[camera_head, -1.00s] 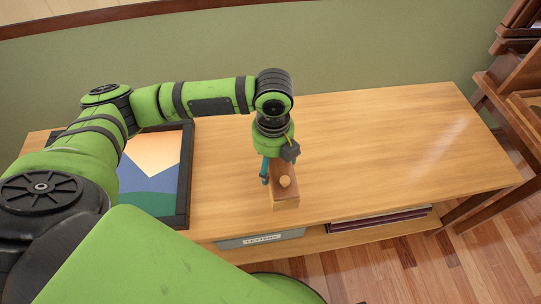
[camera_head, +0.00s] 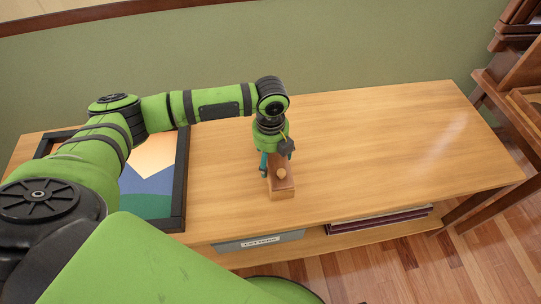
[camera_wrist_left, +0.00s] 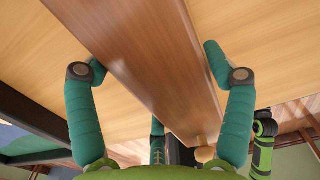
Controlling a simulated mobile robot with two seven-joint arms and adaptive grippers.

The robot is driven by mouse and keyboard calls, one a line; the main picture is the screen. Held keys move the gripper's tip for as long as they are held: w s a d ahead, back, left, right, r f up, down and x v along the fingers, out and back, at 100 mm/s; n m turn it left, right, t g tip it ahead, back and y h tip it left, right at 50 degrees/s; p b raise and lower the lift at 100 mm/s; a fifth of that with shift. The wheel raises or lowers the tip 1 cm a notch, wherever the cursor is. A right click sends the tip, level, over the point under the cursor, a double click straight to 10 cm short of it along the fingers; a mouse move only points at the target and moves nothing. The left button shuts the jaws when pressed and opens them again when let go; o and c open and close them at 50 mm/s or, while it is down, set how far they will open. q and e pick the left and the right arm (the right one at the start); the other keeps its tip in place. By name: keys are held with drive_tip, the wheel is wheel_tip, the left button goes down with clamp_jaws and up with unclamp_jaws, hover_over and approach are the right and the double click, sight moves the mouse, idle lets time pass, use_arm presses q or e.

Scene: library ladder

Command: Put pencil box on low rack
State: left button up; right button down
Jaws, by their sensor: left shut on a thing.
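The pencil box (camera_head: 282,189) is a long brown wooden box with a round light knob near its front end. It is over the middle of the tabletop, its long side running front to back. My left gripper (camera_head: 274,166) points down over it and is shut on its sides. In the left wrist view the pencil box (camera_wrist_left: 150,60) runs between the two teal fingers. I cannot tell whether it touches the tabletop. The low rack (camera_head: 318,240) is the wooden shelf under the tabletop, partly hidden by the top. My right gripper is not in view.
A grey box labelled "LETTERS" (camera_head: 259,242) and dark flat books or folders (camera_head: 380,219) are on the low rack. A black-framed picture (camera_head: 150,204) lies on the tabletop at left. The tabletop's right half is clear. Dark wooden furniture (camera_head: 515,90) stands at right.

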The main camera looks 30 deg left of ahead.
use_arm(q)
drive_tip(key=shift+f, duration=0.1)
drive_tip(key=o, duration=1.2)
wheel_tip(320, 180, up, 12)
drive_tip(key=shift+r+p, duration=0.15)
drive_tip(key=shift+p, duration=1)
